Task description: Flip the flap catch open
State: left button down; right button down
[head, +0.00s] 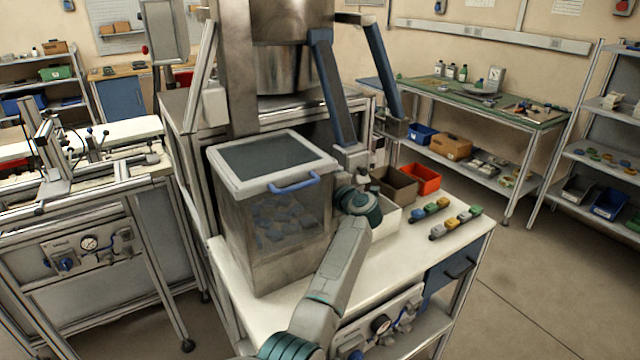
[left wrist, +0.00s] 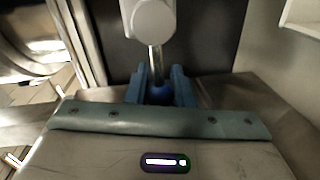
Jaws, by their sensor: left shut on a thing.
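In the left wrist view, my left gripper (left wrist: 160,92) is shut, its two blue fingers on either side of a blue knob (left wrist: 161,95). The knob sits at the end of a short metal rod (left wrist: 155,60) that runs up to a pale round hub (left wrist: 153,18); this looks like the flap catch. In the head view, my left arm (head: 335,265) reaches up from the bottom, to the right of the clear bin. I cannot make out its fingers or the catch there. My right gripper is not in view.
The lidded clear bin (head: 285,225) with a blue handle (head: 293,183) stands on the white bench (head: 400,268). Brown (head: 394,186) and red (head: 421,178) boxes stand behind the arm. Small coloured parts (head: 455,222) lie in rows at right. The front of the bench top is clear.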

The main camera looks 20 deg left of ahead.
pick_arm(q)
jog(key=f+n+b, duration=0.1)
jog(key=n+b, duration=0.1)
jog(key=f+n+b, duration=0.1)
jog(key=n+b, duration=0.1)
jog(key=b, duration=0.1)
jog(key=w+f+n+b, duration=0.1)
jog(key=n+b, duration=0.1)
jog(key=b, duration=0.1)
jog(key=shift+d+f+t+h, duration=0.2)
jog(key=shift+d+t+h, duration=0.2)
dwell(0.3)
jog(key=c, duration=1.3)
grip_release()
jog(key=shift+o, duration=0.2)
jog(key=shift+d, duration=0.1)
